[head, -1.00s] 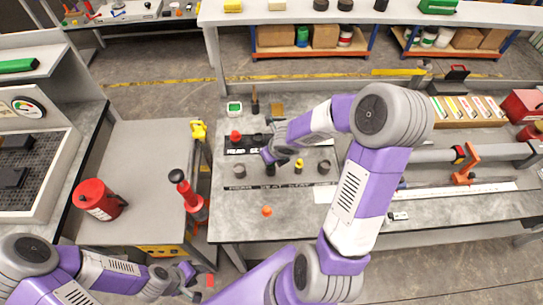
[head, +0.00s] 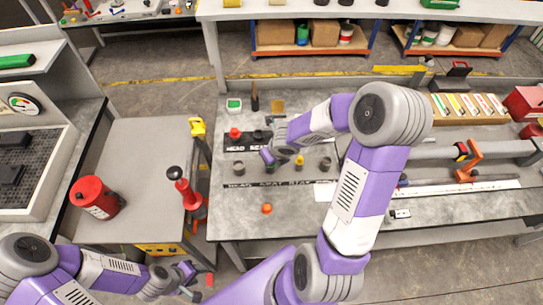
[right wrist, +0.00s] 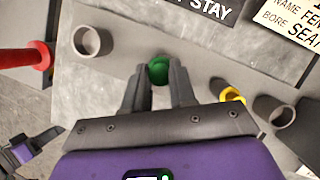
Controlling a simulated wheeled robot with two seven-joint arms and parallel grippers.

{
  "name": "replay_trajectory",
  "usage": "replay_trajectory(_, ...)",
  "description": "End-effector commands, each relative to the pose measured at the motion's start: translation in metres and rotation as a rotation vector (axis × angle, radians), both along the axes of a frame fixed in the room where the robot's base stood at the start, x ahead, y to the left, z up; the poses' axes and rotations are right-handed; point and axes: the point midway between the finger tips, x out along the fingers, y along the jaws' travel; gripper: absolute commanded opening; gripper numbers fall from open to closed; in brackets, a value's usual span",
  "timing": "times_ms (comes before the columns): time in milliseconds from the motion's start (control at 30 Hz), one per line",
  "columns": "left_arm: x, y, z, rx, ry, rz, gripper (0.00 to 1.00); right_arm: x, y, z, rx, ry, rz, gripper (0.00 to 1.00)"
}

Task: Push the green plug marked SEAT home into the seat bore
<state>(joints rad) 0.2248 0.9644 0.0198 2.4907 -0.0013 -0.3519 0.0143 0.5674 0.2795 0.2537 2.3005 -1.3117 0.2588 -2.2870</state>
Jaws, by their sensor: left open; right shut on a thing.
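My right gripper (right wrist: 160,90) is shut on the green plug (right wrist: 158,70), whose rounded green end shows between the fingertips in the right wrist view. The fingers hide the plug's sides and whatever is under it, so I cannot tell how deep it sits. In the head view my right gripper (head: 268,156) is low over the row of bores, and the plug is hidden there. An empty grey bore (right wrist: 92,40) is to its left. A yellow plug (right wrist: 232,95) and another grey bore (right wrist: 273,110) are to its right. My left gripper (head: 188,273) is open and empty, off the bench.
A red plug (head: 235,133) stands on the bench behind the bores. An orange knob (head: 267,209) is near the front. A red-and-black pump (head: 185,190) and a red canister (head: 97,198) stand at the left. The bench front is mostly clear.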

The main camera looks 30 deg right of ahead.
Motion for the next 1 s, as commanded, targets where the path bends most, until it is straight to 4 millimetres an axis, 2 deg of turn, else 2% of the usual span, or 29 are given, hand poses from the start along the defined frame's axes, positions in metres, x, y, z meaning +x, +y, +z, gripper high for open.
replay_trajectory(367,0.000,0.000,-0.008,0.000,0.000,0.000,0.43,0.000,0.001,-0.010,0.000,0.001,0.002,0.00)
replay_trajectory(400,0.000,0.000,-0.007,0.000,0.000,0.000,0.43,0.000,0.001,-0.009,0.001,0.001,0.001,0.32)
replay_trajectory(567,0.000,0.000,-0.007,0.000,0.000,0.000,0.43,0.000,0.000,-0.008,0.001,0.000,0.001,0.55)
replay_trajectory(867,0.000,0.000,-0.006,0.000,0.000,0.000,0.43,0.000,0.000,-0.006,0.000,0.000,0.000,0.55)
replay_trajectory(1000,0.000,0.000,0.003,0.000,0.000,0.000,0.43,-0.004,0.000,0.005,0.000,-0.001,-0.001,0.55)
